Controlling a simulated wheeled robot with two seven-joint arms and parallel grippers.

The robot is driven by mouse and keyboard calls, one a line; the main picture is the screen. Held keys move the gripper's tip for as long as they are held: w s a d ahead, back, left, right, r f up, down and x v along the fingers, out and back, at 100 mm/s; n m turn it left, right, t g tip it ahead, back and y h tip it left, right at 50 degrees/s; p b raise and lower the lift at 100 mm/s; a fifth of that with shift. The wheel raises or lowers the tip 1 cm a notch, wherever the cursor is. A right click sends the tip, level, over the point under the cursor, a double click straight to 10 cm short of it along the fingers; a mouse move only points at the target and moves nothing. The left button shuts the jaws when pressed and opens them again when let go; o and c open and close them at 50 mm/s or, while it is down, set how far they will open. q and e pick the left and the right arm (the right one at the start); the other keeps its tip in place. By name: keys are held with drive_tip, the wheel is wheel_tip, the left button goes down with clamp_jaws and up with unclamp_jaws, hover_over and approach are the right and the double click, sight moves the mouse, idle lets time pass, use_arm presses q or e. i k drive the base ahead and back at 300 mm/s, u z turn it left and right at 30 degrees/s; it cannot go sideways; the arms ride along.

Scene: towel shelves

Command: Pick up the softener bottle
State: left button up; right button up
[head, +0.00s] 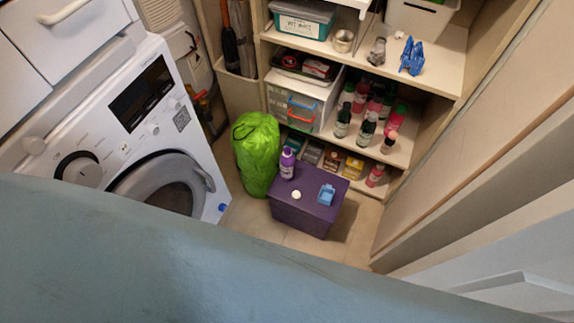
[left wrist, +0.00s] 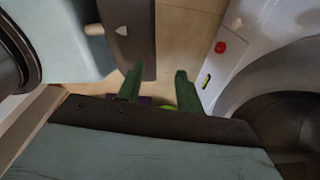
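A small purple bottle (head: 287,163), which I take as the softener bottle, stands upright at the back left of the purple box (head: 305,222) in the head view. No gripper is near it in that view. My left gripper (left wrist: 157,84) shows only in the left wrist view, with its two green fingers apart and nothing between them. A sliver of purple and a patch of bright green show just past the finger bases there; the bottle itself cannot be made out. My right gripper is in neither view.
A white round item (head: 296,195) and a blue item (head: 326,194) lie on the box. A green bag (head: 256,155) stands close left of the bottle. A washing machine (head: 125,110) is at left, shelves (head: 430,65) with several bottles behind. Floor (head: 355,235) right of the box is clear.

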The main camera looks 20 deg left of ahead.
sight(287, 159)
drive_tip(key=k, duration=0.45)
drive_tip(key=u, duration=1.15)
drive_tip(key=i, duration=0.7)
drive_tip(key=z, duration=1.35)
